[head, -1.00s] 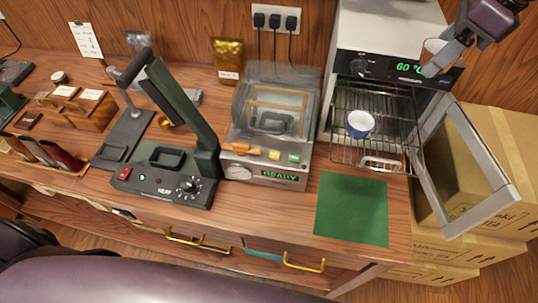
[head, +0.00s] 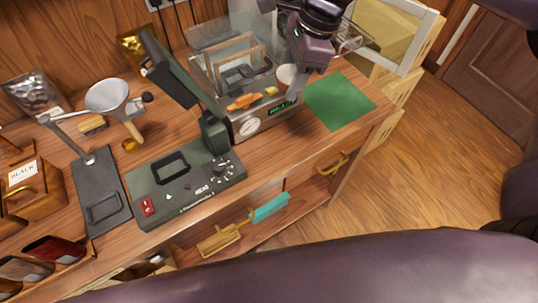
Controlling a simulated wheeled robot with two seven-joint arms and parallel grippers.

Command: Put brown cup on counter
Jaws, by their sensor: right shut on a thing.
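My right gripper (head: 293,82) comes in from the top and is shut on a small cup (head: 286,77). The cup looks pale; its outer colour is hard to tell, so I cannot be sure it is brown. It is in front of the vacuum sealer (head: 262,124), at that machine's right side, just left of the green mat (head: 340,101). Whether it touches anything below is unclear. The wooden counter (head: 312,146) shows bare around the mat. My left gripper is not in view.

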